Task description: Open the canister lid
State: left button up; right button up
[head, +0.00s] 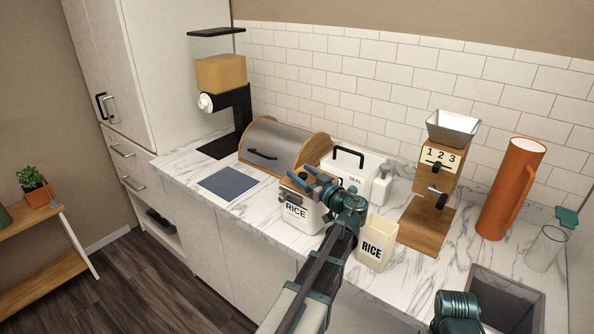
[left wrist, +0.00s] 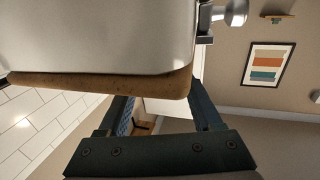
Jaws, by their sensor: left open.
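The white canister marked RICE (head: 296,211) stands on the counter, its top partly hidden by my left gripper (head: 308,181). A brown lid edge shows around the gripper. In the left wrist view a pale body (left wrist: 100,35) with a brown rim (left wrist: 110,84) fills the upper left, and a metal clasp with a round knob (left wrist: 235,12) sticks out at its side. My left gripper (left wrist: 160,108) is open, its blue fingers apart close to the brown rim. Whether they touch it I cannot tell. My right gripper does not show; only a teal arm part of mine is at the bottom right.
A cream RICE container (head: 375,243) stands right of my left arm. A white SEAL box (head: 372,168) with a black handle is behind. A bread box (head: 268,148), a wooden mill (head: 437,185), an orange jug (head: 510,190) and a sink (head: 500,285) also crowd the counter.

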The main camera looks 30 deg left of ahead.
pick_arm(q)
jog(key=shift+x, duration=1.35)
grip_shut()
dwell(0.5)
